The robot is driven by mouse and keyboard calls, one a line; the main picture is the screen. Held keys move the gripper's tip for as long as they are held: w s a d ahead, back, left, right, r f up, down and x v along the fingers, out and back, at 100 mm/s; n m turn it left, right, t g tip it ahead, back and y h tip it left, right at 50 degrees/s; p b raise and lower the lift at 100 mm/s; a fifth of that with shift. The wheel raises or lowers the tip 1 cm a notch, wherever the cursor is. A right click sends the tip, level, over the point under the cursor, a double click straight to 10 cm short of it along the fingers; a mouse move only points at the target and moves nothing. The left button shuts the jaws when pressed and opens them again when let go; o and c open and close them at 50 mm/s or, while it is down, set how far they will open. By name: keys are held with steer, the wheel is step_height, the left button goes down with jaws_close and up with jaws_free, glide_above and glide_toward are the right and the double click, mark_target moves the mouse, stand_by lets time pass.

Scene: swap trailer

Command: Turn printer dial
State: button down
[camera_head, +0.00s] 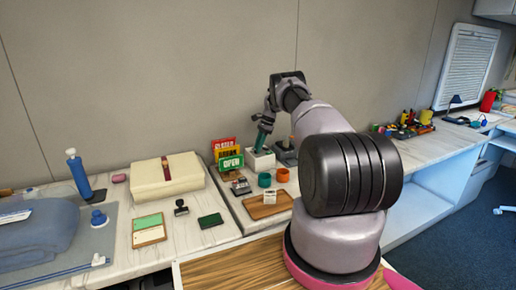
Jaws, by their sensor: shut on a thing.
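My gripper (264,125) points down at the back of the counter, close to the wall. It is shut on a slim teal-green thing (262,142). The lower end of this thing is at a small white box (261,161); I cannot tell whether it stands in the box or is held just above it. A dark grey device (285,153) stands right of the white box, partly hidden by my arm. I cannot clearly make out a printer or its dial; either may be hidden behind my arm.
Colored signs (229,154) stand left of the white box. Teal and orange rings (264,180) and a wooden tray (266,211) lie in front. A cream case (160,185) with a brown strap is further left. Small colored items (408,124) line the right counter.

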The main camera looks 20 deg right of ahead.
steer(key=shift+a+n, duration=0.1)
steer(key=shift+n, duration=0.2)
stand_by(0.4)
steer(key=c, duration=0.7)
jaws_free()
steer(key=v, duration=1)
steer(key=shift+w+r, duration=0.1)
steer(key=shift+r, duration=0.2)
steer(key=shift+d, duration=0.25)
